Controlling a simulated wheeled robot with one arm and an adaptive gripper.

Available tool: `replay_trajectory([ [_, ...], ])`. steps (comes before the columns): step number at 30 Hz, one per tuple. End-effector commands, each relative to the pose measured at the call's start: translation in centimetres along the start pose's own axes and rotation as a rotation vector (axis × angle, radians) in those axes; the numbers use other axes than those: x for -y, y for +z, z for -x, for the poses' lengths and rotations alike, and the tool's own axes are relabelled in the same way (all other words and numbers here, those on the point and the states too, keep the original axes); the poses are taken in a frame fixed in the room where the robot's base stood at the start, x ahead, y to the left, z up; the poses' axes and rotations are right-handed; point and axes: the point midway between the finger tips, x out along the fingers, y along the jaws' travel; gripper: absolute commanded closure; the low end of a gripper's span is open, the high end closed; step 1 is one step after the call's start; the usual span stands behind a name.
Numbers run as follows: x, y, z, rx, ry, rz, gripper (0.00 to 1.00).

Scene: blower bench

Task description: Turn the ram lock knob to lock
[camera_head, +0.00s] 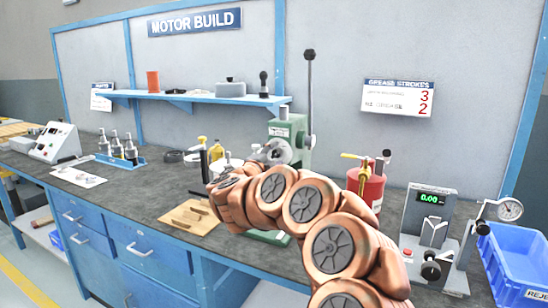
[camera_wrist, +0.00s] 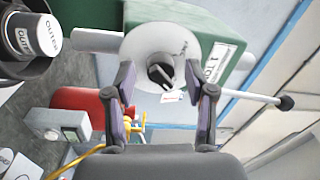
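The ram lock knob (camera_wrist: 161,71) is a small black round knob with a pale pointer bar, on a white round face on the green press (camera_wrist: 205,30). In the wrist view my gripper (camera_wrist: 165,78) is open, with one dark finger on each side of the knob and clear gaps between. The fingers overlap the edges of the white face; I cannot tell whether they touch it. In the head view the green press (camera_head: 294,132) with its tall lever stands at the bench's back, and my copper-coloured arm reaches across in front of it. The knob is not clear there.
The press lever (camera_wrist: 250,97) sticks out to the right in the wrist view. A red grease pot (camera_head: 366,188) stands right of the press, and a gauge stand with a green display (camera_head: 430,198) is farther right. A wooden board (camera_head: 190,217) lies left of my arm.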

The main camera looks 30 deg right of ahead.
Motion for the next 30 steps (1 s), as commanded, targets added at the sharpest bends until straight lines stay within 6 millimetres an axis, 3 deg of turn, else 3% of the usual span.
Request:
replay_trajectory([
  [11,0.1,0.0,0.9,0.000,-0.001,-0.001,0.45],
  [24,0.1,0.2,8.6,0.008,0.000,-0.002,0.45],
  [30,0.1,0.1,11.1,0.003,0.000,-0.001,0.45],
])
